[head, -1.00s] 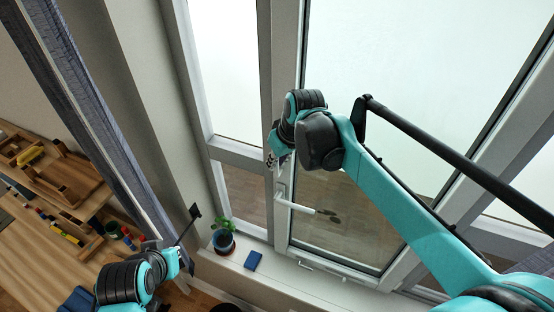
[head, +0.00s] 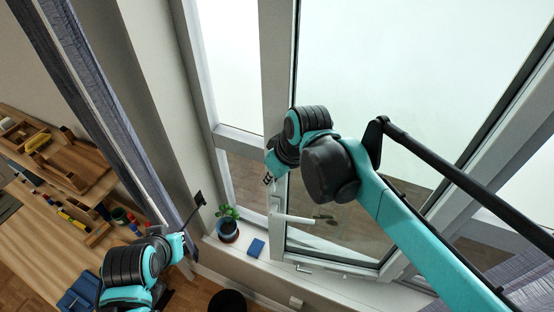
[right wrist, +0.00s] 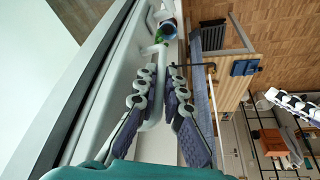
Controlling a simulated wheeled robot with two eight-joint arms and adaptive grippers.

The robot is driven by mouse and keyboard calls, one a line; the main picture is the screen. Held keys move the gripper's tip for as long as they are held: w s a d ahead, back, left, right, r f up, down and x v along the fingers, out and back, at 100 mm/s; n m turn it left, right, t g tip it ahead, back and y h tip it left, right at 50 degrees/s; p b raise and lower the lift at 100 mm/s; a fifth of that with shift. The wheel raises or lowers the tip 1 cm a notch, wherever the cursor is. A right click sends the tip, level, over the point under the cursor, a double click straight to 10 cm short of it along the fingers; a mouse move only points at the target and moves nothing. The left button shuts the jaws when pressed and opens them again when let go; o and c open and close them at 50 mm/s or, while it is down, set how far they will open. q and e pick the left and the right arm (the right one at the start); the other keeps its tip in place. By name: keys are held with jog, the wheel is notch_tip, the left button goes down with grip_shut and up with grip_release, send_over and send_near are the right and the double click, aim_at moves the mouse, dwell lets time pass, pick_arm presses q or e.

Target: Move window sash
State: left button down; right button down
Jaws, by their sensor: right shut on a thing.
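The window sash (head: 272,230) is a grey-white frame around a large pane, with a white lever handle (head: 293,218) on its left upright. In the head view my right gripper (head: 270,178) is at this upright, just above the handle, its fingers mostly hidden by my arm. In the right wrist view the fingers (right wrist: 160,90) are closed around a white bar of the sash (right wrist: 156,110). I cannot tell whether this bar is the edge or the handle. My left arm is low at the left; its fingers are not visible.
A wooden desk (head: 40,225) with trays and tools is at the left. A grey-blue curtain (head: 85,90) hangs between the desk and window.

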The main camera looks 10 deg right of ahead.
jog(key=shift+w, duration=0.2)
jog(key=c, duration=1.9)
grip_release()
jog(key=shift+s, duration=0.15)
jog(key=shift+d+r, duration=0.1)
jog(key=shift+r, duration=0.15)
jog(key=v, duration=1.1)
jog(key=shift+s+r, duration=0.25)
jog(key=shift+s, duration=0.05)
jog(key=shift+f, duration=0.1)
